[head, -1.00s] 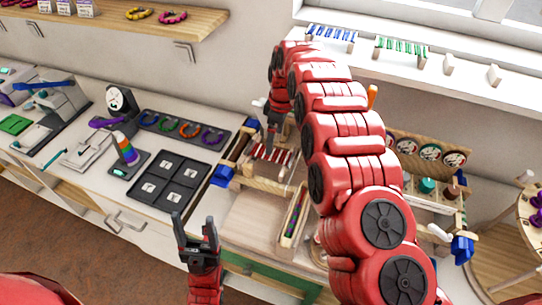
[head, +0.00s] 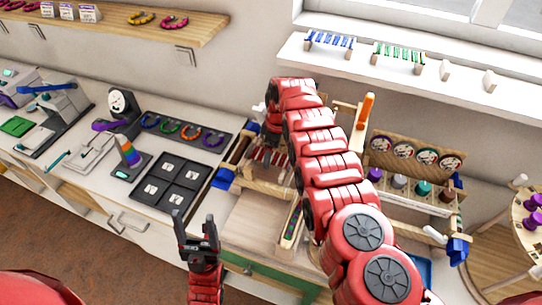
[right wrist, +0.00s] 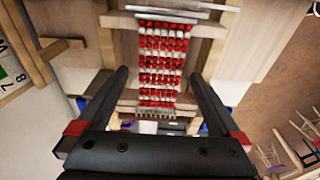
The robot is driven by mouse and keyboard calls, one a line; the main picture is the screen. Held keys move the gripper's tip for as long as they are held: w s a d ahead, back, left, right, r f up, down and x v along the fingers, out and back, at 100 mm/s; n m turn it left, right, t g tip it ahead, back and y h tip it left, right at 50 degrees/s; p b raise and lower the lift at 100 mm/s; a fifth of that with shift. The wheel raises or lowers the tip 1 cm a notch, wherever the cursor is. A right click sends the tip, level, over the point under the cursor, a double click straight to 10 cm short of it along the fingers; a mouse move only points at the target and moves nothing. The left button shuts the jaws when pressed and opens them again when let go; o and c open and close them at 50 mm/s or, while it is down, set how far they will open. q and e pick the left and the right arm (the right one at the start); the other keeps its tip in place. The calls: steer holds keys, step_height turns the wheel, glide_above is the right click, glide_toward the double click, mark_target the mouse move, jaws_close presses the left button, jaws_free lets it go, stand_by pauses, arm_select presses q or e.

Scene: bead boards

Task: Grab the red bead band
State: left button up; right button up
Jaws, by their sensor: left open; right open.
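The red bead band (right wrist: 163,62), with red and white bead rows, is stretched on a wooden loom (right wrist: 205,28) in the right wrist view. My right gripper (right wrist: 160,76) is open, one finger on each side of the band, with nothing between the fingers visibly gripped. I cannot tell its height above the beads. In the head view the band (head: 262,160) is mostly hidden by my right gripper and arm. My left gripper (head: 196,232) is open and empty, pointing up in front of the counter edge, left of the loom.
A dark tray of square compartments (head: 170,185) and a dark board of coloured bead loops (head: 183,132) lie left of the loom. A rack of spools (head: 410,180) stands to the right. Blue and green bead pieces (head: 330,41) sit on the windowsill.

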steer(key=c, duration=1.2)
steer(key=shift+c, duration=0.2)
